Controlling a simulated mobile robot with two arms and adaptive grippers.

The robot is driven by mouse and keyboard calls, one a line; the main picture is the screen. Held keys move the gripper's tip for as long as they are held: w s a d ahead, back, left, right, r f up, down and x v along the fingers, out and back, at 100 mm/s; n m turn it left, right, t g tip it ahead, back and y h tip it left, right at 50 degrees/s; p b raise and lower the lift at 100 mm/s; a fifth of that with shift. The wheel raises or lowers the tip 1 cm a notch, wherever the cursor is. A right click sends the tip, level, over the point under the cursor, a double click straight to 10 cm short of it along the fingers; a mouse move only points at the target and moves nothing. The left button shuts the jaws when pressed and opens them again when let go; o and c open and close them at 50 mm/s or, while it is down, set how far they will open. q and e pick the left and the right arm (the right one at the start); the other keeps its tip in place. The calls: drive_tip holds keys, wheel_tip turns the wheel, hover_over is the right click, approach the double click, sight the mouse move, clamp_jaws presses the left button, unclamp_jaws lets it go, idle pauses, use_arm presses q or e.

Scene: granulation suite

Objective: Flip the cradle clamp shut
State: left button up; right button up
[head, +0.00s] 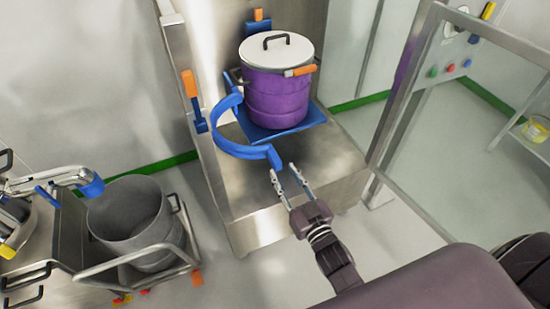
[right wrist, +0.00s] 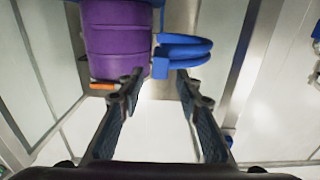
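The cradle clamp (head: 229,143) is a blue curved arm that stands swung open, to the left and front of a purple drum (head: 277,97). The drum stands upright on a blue cradle plate (head: 318,117) and has a white lid. My right gripper (head: 283,169) is open, its fingertips close to the free end of the clamp. In the right wrist view, the blue clamp (right wrist: 183,50) shows beyond and between the spread fingers (right wrist: 160,77), beside the drum (right wrist: 115,40). I cannot tell whether the fingers touch it. My left gripper is not in view.
A steel column (head: 175,70) with an orange-tipped blue lever (head: 192,95) rises behind the clamp. An open steel bin (head: 135,225) stands on a cart at the left. A metal-framed panel (head: 405,90) stands to the right.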

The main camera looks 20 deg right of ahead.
sight(279, 166)
drive_tip(key=w, duration=0.6)
drive_tip(key=shift+w+a+f, duration=0.1)
drive_tip(key=shift+w+a, duration=0.15)
drive_tip(key=shift+w, duration=0.15)
clamp_jaws()
